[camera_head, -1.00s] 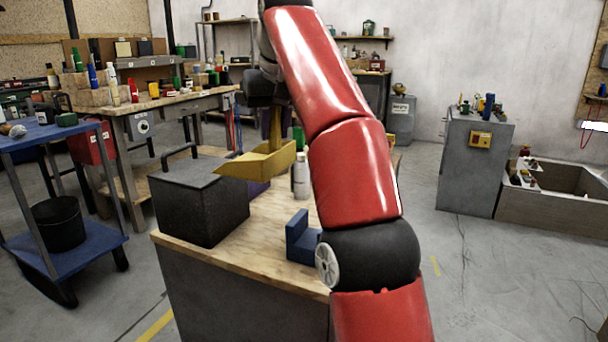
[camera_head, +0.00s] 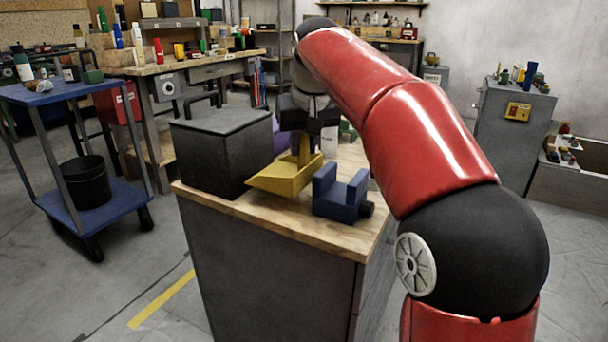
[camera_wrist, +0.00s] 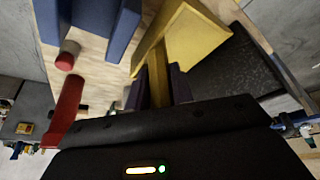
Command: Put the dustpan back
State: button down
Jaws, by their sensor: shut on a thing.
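The yellow dustpan (camera_head: 287,177) is in my gripper (camera_head: 304,134), with its handle pointing up and its pan low over the wooden top of the grey cabinet. My gripper is shut on the handle. In the wrist view the dustpan (camera_wrist: 188,40) extends away from the two dark fingers (camera_wrist: 160,86), which close around its handle. The pan lies between a dark grey box and a blue vise. I cannot tell whether its underside touches the wooden top.
The dark grey box (camera_head: 222,152) stands left of the pan. The blue vise (camera_head: 340,195) is close on its right. The wooden top (camera_head: 290,218) is bare along its front edge. A blue cart (camera_head: 105,205) with a black bucket (camera_head: 86,182) stands at the left.

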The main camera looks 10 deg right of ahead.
jog(key=shift+f+b, duration=0.6)
jog(key=shift+f, duration=1.65)
jog(key=shift+f, duration=0.15)
jog(key=c, duration=1.5)
grip_release()
jog(key=p+v, duration=0.2)
jog(key=v, duration=1)
jog(key=shift+p, duration=0.35)
